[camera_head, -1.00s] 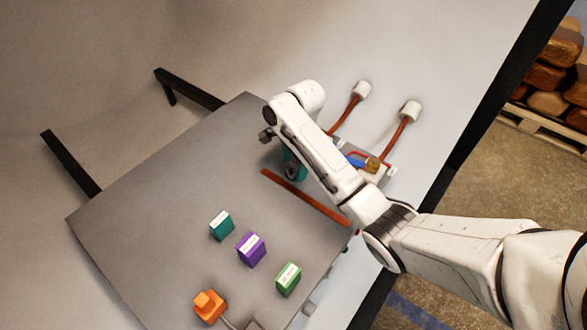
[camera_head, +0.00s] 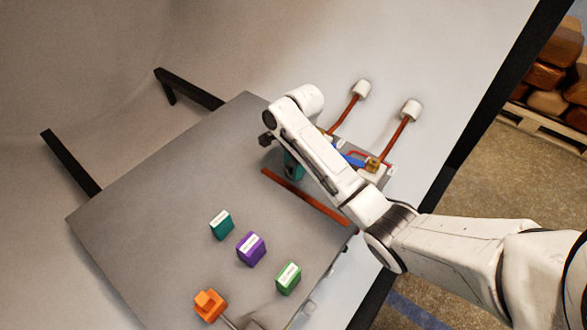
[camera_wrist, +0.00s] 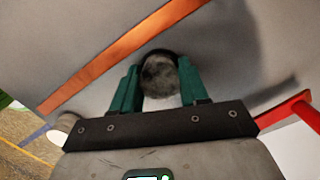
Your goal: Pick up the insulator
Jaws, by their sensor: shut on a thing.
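In the wrist view, my gripper (camera_wrist: 159,85) has green fingers shut on a rounded, mottled grey piece (camera_wrist: 159,76), which I take to be the insulator. The piece has a dark upper rim and lies between the two fingers. In the head view, my gripper (camera_head: 293,165) is low over the far right part of the grey plate (camera_head: 160,190), beside the copper bar. My arm hides much of it there, and the held piece cannot be made out. Whether the piece touches the surface below cannot be told.
A copper bar (camera_head: 305,197) lies beside my gripper. Teal (camera_head: 221,226), purple (camera_head: 251,250) and green (camera_head: 288,279) blocks and an orange part (camera_head: 209,305) stand nearer the front. Two white-capped copper rods (camera_head: 398,135) (camera_head: 345,113) lie behind my arm. The plate's left side is clear.

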